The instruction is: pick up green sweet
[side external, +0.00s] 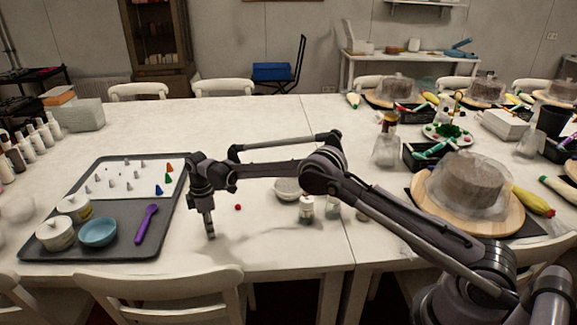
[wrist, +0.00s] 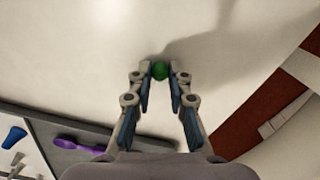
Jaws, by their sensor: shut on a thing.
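A small round green sweet (wrist: 160,70) sits between the fingertips of my gripper (wrist: 160,78) in the wrist view. The fingers are shut on it, one on each side. In the side external view my gripper (side external: 210,234) points down at the white table, just right of the grey tray. The sweet cannot be made out there. I cannot tell from these views whether it touches the table.
The grey tray (side external: 110,252) holds a purple spoon (side external: 146,224), a blue bowl (side external: 98,233), white pots and piping nozzles. A red sweet (side external: 238,207) lies right of my gripper. A white bowl (side external: 287,188) and small jars stand farther right. The table's front edge is close.

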